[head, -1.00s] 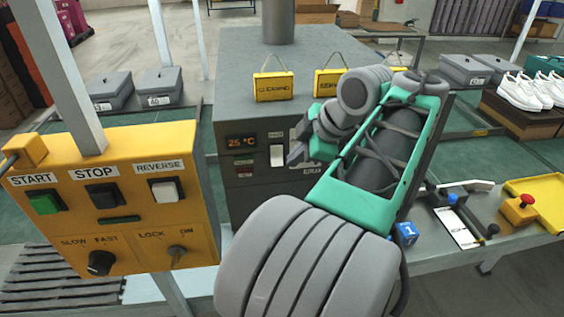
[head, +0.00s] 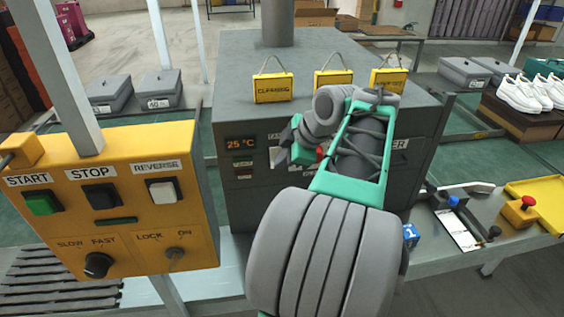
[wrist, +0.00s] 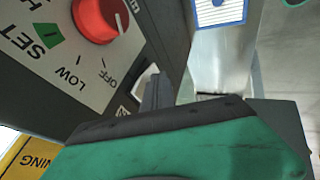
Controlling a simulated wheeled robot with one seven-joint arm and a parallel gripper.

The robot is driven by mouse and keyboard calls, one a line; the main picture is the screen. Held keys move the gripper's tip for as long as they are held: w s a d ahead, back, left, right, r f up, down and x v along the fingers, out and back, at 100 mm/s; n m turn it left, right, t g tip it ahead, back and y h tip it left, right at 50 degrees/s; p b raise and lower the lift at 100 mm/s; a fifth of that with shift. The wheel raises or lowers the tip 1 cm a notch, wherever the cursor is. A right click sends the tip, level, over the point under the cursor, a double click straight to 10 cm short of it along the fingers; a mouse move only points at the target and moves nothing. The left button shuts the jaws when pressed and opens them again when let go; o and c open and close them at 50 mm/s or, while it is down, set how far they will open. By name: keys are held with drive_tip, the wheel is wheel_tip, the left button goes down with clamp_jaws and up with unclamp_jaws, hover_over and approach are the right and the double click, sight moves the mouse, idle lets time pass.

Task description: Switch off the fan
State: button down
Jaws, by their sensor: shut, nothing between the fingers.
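The grey machine cabinet (head: 240,110) stands in the middle of the head view. On its front, a white rocker switch (head: 275,157) under a partly covered label starting "FA" is mostly hidden by my gripper (head: 286,143). In the wrist view my gripper (wrist: 158,90) is shut and empty, its dark fingers pointing at the panel. A sliver of the white switch (wrist: 146,75) shows right beside the fingers. I cannot tell whether they touch it or which way it is tipped.
A red knob (wrist: 98,18) with OFF and LOW marks sits close by on the panel. A yellow control box (head: 130,225) with START, STOP and REVERSE buttons stands at left. Yellow hanging signs (head: 273,88) are on the cabinet. A red button box (head: 520,212) is at right.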

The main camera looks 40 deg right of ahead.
drive_tip(key=shift+w+d+r+t, duration=0.15)
drive_tip(key=shift+r+t, duration=0.15)
drive_tip(key=shift+r, duration=0.5)
drive_tip(key=s+a+f+p+v, duration=0.1)
drive_tip(key=a+p+v, duration=0.1)
drive_tip(key=v, duration=1)
drive_tip(key=shift+s+r, duration=0.2)
drive_tip(key=shift+s, duration=0.1)
drive_tip(key=shift+a, duration=0.15)
